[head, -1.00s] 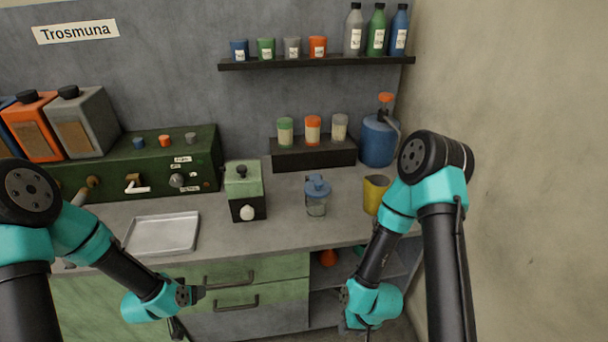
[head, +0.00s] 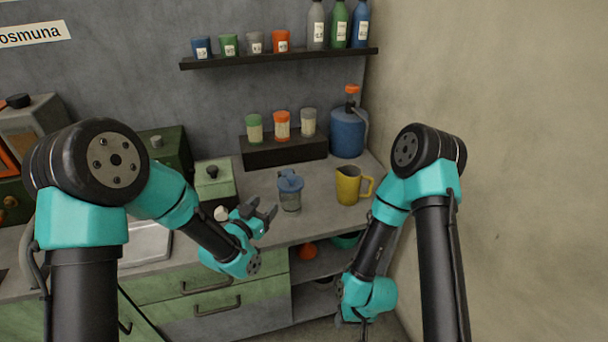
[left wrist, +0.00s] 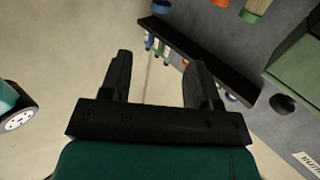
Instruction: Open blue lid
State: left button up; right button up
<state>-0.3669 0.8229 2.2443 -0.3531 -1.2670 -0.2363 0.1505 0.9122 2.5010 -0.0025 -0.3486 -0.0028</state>
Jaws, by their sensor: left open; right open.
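The blue lid (head: 290,181) sits on a small clear jar (head: 290,202) standing on the counter, with a raised blue part on top. My left gripper (head: 262,213) is open and empty, just left of the jar and apart from it. In the left wrist view its two dark fingers (left wrist: 159,72) are spread with nothing between them, and I cannot make out the jar there. My right gripper (head: 364,322) hangs low at the bottom edge in front of the counter; little of its fingers shows.
A yellow pitcher (head: 349,185) stands right of the jar, and a green box-shaped device (head: 214,181) left of it. Behind are a black riser (head: 284,151) with several small jars and a blue jug (head: 347,133). A metal tray (head: 148,244) is partly hidden by my left arm.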

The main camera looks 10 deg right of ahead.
aim_at(293, 175)
dwell(0.3)
pick_arm(q)
jog(key=x, duration=1.7)
jog(key=shift+w, duration=0.15)
jog(key=shift+c, duration=0.4)
grip_shut()
